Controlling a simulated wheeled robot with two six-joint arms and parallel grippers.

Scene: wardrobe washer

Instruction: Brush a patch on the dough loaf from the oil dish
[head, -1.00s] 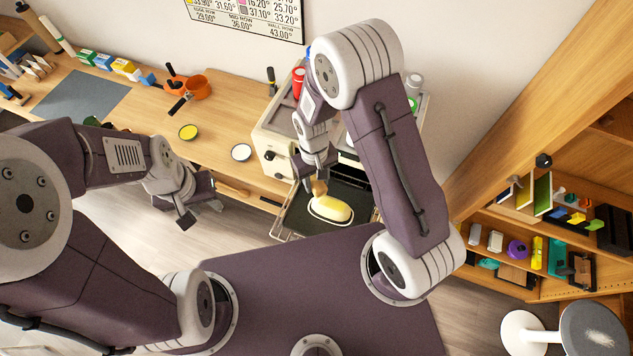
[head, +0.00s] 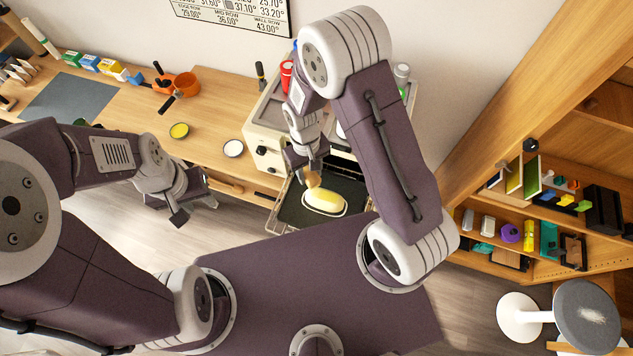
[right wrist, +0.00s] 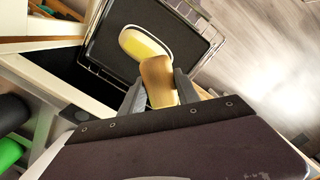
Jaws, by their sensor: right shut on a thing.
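The dough loaf (head: 325,201), yellow with a pale rim, lies on a dark tray (head: 292,214) pulled out from the oven. It also shows in the right wrist view (right wrist: 148,46). My right gripper (head: 308,168) is shut on a tan wooden brush (right wrist: 158,78). A small dish with yellow contents (head: 180,130), likely the oil dish, stands on the counter. My left gripper (head: 182,208) hangs in front of the counter; its jaw opening is unclear.
The pale oven (head: 262,135) stands on the wooden counter (head: 130,118). A white dish (head: 233,148) sits left of the oven. An orange pan (head: 187,84) and several boxes stand further left. Wooden shelves (head: 530,268) with small objects and a white stool (head: 515,315) are at right.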

